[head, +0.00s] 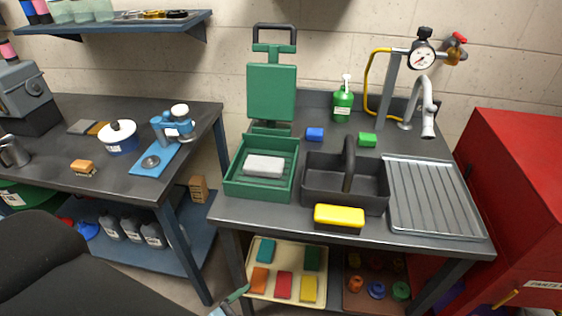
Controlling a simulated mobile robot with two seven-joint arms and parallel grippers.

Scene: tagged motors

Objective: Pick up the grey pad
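A light grey, block-shaped pad (264,166) lies in the green tray (257,191) on the right-hand bench. A thin dark grey piece (81,127) also lies flat on the left bench, next to a brown one. A small grey and green tip (232,300) at the bottom edge, beside a large dark shape, appears to be my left gripper. It is well below and apart from the green tray, and its fingers are too cut off to tell open or shut. My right gripper is not in view.
A dark caddy with an upright handle (371,199) stands right of the green tray, with a yellow sponge (339,216) at its front. A ribbed drainer (433,198) lies farther right. A green upright stand (272,90) rises behind the tray. A lower tray (264,297) holds several coloured pads.

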